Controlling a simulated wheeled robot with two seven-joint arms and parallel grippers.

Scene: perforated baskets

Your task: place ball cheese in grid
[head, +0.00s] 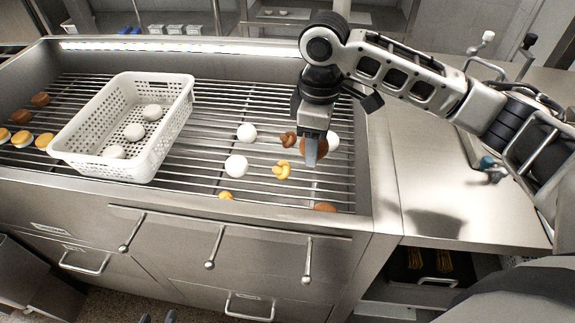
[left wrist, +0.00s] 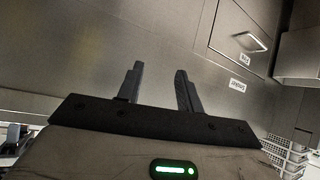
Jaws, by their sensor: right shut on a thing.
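White ball-shaped pieces, which look like the ball cheese, lie on the metal bar grid (head: 215,150): one ball (head: 247,133), a second ball (head: 236,166), and a third ball (head: 332,140) partly hidden behind my right gripper. My right gripper (head: 311,150) points down over the right part of the grid. It is shut on a brown round piece (head: 320,152), which shows on both sides of the fingers. My left gripper (head: 159,317) shows only its fingertips at the bottom edge. In the left wrist view its fingers (left wrist: 160,88) are apart and empty.
A white perforated basket (head: 175,130) holding several white rounded pieces stands on the left of the grid. Brown twisted (head: 288,139) and yellow twisted (head: 282,170) pieces lie near my right gripper. Brown and yellow rounds lie at far left. Drawers with handles (head: 215,247) are below.

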